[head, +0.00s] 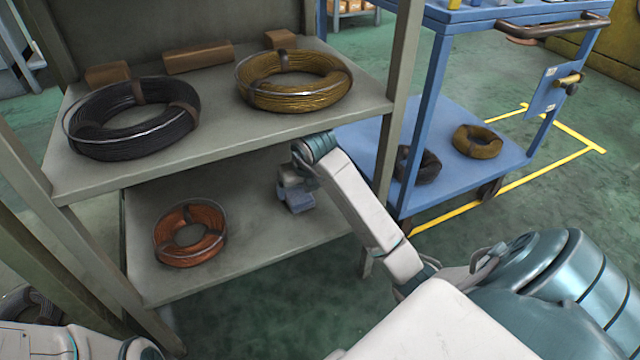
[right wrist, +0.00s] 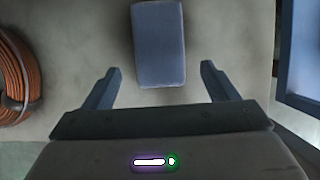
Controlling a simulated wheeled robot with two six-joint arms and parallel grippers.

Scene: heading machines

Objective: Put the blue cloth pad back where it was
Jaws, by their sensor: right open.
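The blue cloth pad (right wrist: 158,45) lies flat on the lower shelf (head: 260,235), ahead of my right gripper in the right wrist view. In the head view the pad (head: 300,202) shows as a small blue-grey patch by the gripper, partly hidden. My right gripper (right wrist: 158,88) is open, with one finger to each side of the pad's near end and a gap on both sides. In the head view my right gripper (head: 294,186) is over the lower shelf, under the upper shelf's edge. My left gripper is out of view; only part of my left arm shows at the bottom left.
A copper wire coil (head: 190,234) lies on the lower shelf, left of the pad. The upper shelf (head: 225,125) holds a black coil (head: 133,118) and a brass coil (head: 293,80). A rack post (head: 398,95) and a blue cart (head: 470,150) stand to the right.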

